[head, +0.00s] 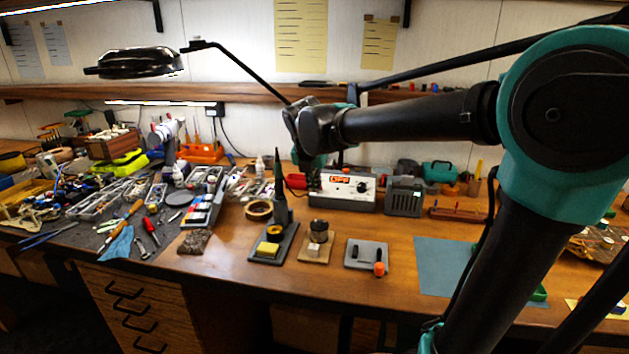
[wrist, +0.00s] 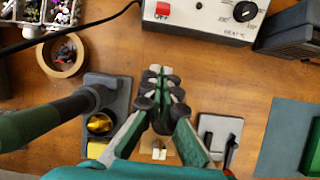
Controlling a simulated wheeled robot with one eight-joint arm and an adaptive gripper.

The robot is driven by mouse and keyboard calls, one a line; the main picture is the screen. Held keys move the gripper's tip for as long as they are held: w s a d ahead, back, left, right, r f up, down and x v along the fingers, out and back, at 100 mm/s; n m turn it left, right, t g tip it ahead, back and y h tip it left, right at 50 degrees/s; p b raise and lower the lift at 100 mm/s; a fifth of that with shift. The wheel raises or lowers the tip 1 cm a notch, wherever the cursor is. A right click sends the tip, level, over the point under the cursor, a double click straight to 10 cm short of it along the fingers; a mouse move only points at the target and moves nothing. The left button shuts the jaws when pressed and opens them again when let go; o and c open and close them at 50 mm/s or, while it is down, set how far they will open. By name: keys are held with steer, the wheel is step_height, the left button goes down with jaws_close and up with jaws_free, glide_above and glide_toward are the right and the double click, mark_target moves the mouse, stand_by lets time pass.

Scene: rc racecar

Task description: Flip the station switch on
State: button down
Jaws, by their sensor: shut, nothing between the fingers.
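The station (head: 343,190) is a light box with a dark base on the bench, reading OFF in red on its front in the head view. In the wrist view the station (wrist: 205,14) is cut off by the top edge. Its red switch (wrist: 162,10) is at the front's left, and a dark dial (wrist: 245,11) is at the right. My gripper (wrist: 160,72) is shut and empty, in front of the station and below the switch in the picture, apart from it. In the head view my gripper (head: 313,180) overlaps the station's left end.
An iron stand (head: 273,245) with a sponge, a small brass-wool holder (head: 317,243) and a grey tray (head: 366,254) stand in front. A tape roll (wrist: 63,54) lies at left. A dark grey box (head: 404,196) stands right of the station.

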steer(key=shift+w+a+r+n, duration=0.2)
steer(key=shift+w+a+n, duration=0.15)
steer(key=shift+w, duration=0.15)
steer(key=shift+f, duration=0.1)
steer(key=x, duration=1)
steer(key=shift+w+d+r, duration=0.25)
steer(key=shift+w+r, duration=0.5)
steer(key=shift+r, duration=0.15)
steer(key=shift+w+d+r, duration=0.1)
steer(key=shift+w+r, duration=0.5)
steer(key=shift+r, duration=0.05)
